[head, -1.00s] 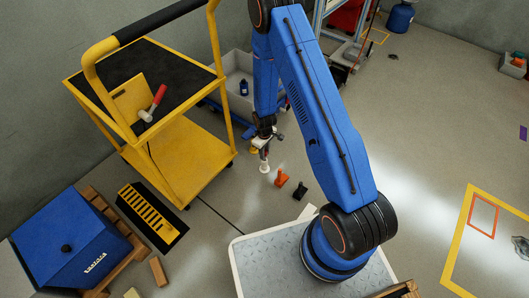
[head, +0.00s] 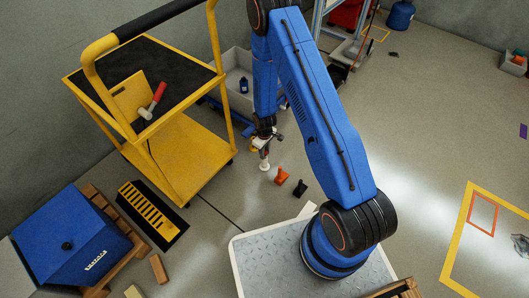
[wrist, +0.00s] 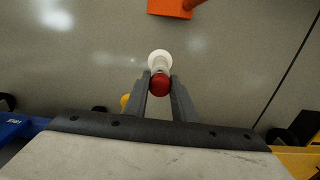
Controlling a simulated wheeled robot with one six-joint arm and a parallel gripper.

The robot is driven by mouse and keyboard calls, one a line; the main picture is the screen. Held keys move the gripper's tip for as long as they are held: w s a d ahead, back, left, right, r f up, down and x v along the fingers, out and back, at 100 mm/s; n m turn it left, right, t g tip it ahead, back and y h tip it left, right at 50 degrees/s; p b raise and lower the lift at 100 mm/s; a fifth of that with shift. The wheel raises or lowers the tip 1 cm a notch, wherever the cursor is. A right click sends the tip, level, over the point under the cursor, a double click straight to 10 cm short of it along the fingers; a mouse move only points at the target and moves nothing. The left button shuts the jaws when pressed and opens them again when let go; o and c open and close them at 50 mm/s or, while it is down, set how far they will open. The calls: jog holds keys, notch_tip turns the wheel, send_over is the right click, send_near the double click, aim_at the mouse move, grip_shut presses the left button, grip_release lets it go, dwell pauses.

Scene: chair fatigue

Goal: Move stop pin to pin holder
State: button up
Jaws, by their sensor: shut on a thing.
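My gripper (head: 264,147) hangs low over the floor, right of the yellow cart. In the wrist view its fingers (wrist: 159,86) are shut around a small piece with a red round top, which I take to be the stop pin (wrist: 159,80). A white round end (wrist: 159,60) shows beyond the red top, and in the head view it is the pale piece (head: 264,166) below the fingers. I cannot tell whether it touches the floor. No part is clearly recognisable as the pin holder.
An orange piece (head: 281,176) and a black piece (head: 300,188) stand on the floor close right of the gripper. The yellow cart (head: 185,155) is at left, a grey bin (head: 234,82) behind.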

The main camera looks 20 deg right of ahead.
jog(key=shift+f, duration=0.55)
jog(key=o, duration=1.1)
jog(key=shift+r, duration=0.1)
notch_tip(320, 180, up, 17)
jog(key=shift+r, duration=0.15)
